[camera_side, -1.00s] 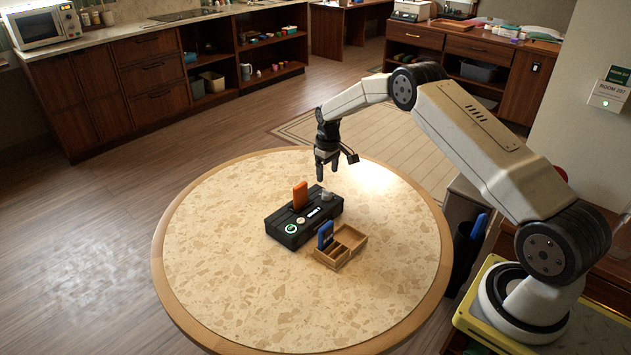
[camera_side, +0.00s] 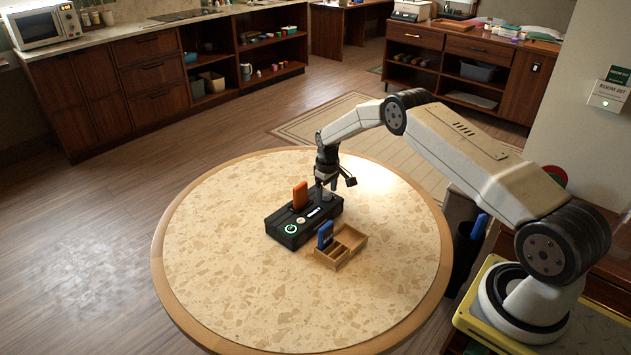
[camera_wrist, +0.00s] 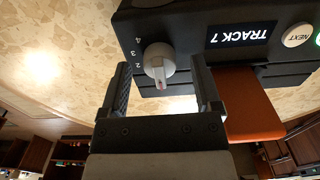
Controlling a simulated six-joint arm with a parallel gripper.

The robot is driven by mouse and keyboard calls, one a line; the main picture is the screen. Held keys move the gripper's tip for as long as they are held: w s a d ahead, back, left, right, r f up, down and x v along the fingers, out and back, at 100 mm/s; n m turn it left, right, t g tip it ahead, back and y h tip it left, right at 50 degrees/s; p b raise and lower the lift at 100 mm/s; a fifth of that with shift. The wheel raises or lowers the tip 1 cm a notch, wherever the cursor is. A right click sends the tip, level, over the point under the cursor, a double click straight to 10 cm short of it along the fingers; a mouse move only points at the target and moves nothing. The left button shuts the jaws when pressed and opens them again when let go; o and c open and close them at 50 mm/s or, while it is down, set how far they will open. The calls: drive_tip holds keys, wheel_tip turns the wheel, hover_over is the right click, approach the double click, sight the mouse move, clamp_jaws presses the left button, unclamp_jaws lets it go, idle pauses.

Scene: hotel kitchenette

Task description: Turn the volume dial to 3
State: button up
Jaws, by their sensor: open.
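The black player box (camera_side: 285,222) sits on the round table. Its light grey volume dial (camera_wrist: 158,60) shows in the wrist view, with the numbers 2, 3 and 4 along its left side. A small reddish mark is on the dial's lower edge in that view, away from the 3. My gripper (camera_wrist: 161,66) is open, one finger on each side of the dial, with a visible gap on both sides. In the side view my gripper (camera_side: 326,187) points down at the box's far right end and partly hides the dial.
An orange cartridge (camera_side: 300,195) stands up from the box close to my gripper; it also shows beside the right finger (camera_wrist: 252,105). The display (camera_wrist: 238,34) reads TRACK 7. A wooden tray (camera_side: 352,238) holding a blue cartridge (camera_side: 325,235) sits in front. The surrounding tabletop is clear.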

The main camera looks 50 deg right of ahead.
drive_tip(key=shift+f, duration=0.25)
clamp_jaws()
